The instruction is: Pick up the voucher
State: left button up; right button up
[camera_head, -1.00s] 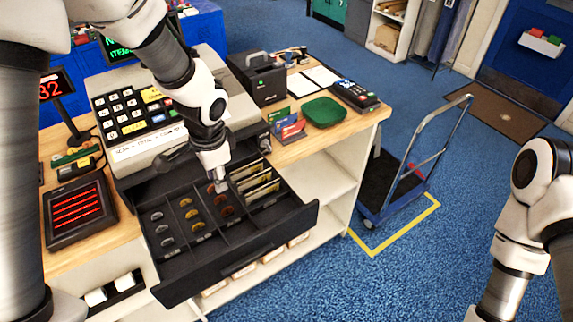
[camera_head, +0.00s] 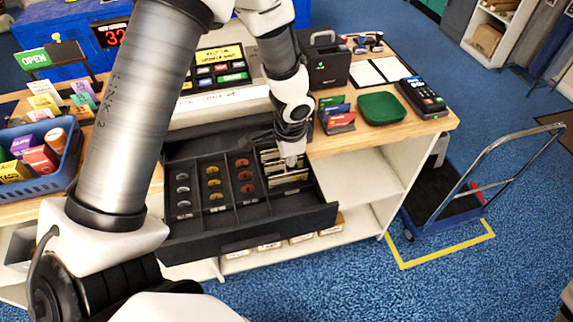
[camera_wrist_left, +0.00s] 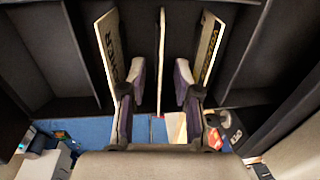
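The open cash drawer (camera_head: 250,228) holds several upright slips (camera_head: 284,181) in its right compartment. My left gripper (camera_head: 290,163) points down at these slips. In the left wrist view, its two fingers (camera_wrist_left: 156,98) are spread, with a thin slip seen edge-on (camera_wrist_left: 161,60) between them. Gaps show on both sides of that slip. A left slip (camera_wrist_left: 108,45) and a right slip (camera_wrist_left: 208,48) with dark, partly readable lettering stand outside the fingers. I cannot tell for sure which slip is the voucher. My right gripper is out of view.
Coins (camera_head: 213,182) lie in the drawer's other compartments. The counter behind carries colored cards (camera_head: 337,115), a green tray (camera_head: 381,108), a card terminal (camera_head: 423,97) and a black box (camera_head: 322,62). A blue basket (camera_head: 38,165) stands left. A trolley (camera_head: 450,195) stands on the floor at right.

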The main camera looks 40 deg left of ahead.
pick_arm(q)
jog(key=shift+s+a+r, duration=0.1)
jog(key=shift+s, duration=0.1)
jog(key=shift+c, duration=0.7)
jog(key=shift+s+a, duration=0.1)
jog(key=shift+s, duration=0.1)
grip_shut()
jog(key=shift+w, duration=0.15)
notch_tip(320, 180, up, 10)
jog(key=shift+p, duration=0.3)
